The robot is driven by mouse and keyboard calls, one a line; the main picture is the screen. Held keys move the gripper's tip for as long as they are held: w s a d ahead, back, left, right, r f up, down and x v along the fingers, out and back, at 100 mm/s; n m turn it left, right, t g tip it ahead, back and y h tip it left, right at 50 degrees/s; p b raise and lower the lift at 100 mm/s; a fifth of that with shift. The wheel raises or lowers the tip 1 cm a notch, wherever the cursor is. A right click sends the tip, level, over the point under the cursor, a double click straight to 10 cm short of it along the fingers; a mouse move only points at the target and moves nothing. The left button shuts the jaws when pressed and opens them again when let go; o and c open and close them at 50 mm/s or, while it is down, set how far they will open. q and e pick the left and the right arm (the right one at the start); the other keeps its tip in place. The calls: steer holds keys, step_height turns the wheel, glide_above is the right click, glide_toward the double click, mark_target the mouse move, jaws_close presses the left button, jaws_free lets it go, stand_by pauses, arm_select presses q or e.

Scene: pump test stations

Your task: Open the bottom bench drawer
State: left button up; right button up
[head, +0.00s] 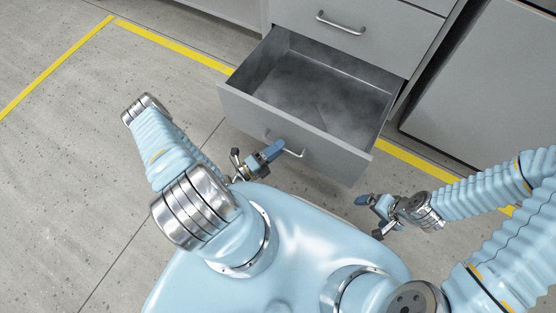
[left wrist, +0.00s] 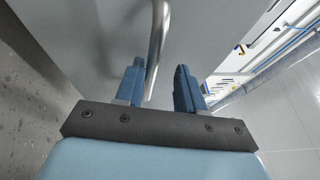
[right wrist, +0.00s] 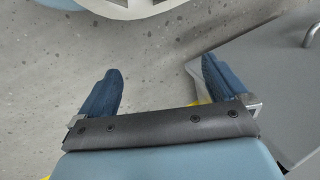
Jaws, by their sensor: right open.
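The bottom bench drawer (head: 318,135) is grey and stands pulled well out, with its empty inside showing. Its bar handle (head: 293,152) is on the front panel, partly hidden by my left gripper. My left gripper (head: 273,150) is at the left part of this handle. In the left wrist view the handle (left wrist: 158,45) runs between my left gripper's blue fingers (left wrist: 160,85), which are drawn close around it. My right gripper (head: 368,213) is open and empty, to the right of the drawer front and apart from it; its fingers (right wrist: 160,90) are wide apart.
A shut drawer with a bar handle (head: 341,24) is above the open one. A grey cabinet (head: 485,85) stands at the right. Yellow floor lines (head: 175,46) run along the bench. The floor (head: 130,75) at the left is clear.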

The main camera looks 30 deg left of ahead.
arm_select(q)
step_height(320, 180, up, 3)
steer(key=shift+f+p, duration=0.15)
steer(key=shift+p, duration=0.6)
steer(key=o, duration=0.7)
steer(key=s+d+r+p, duration=0.2)
steer(key=s+r+p, duration=0.1)
steer(key=r+p, duration=0.2)
steer(key=shift+s+d+r, duration=0.15)
steer(key=shift+s+r, duration=0.1)
steer(key=shift+r, duration=0.15)
steer(key=s, duration=0.1)
steer(key=s+d+r+p, duration=0.1)
steer(key=s+d+r, duration=0.1)
steer(key=shift+s+r, duration=0.1)
steer(key=shift+s, duration=0.25)
steer(key=c, duration=0.7)
steer(key=s+d, duration=0.1)
steer(key=s+d+r+p, duration=0.1)
steer(key=s, duration=0.1)
steer(key=s+d, duration=0.1)
steer(key=shift+s+r, duration=0.15)
steer(key=shift+s, duration=0.25)
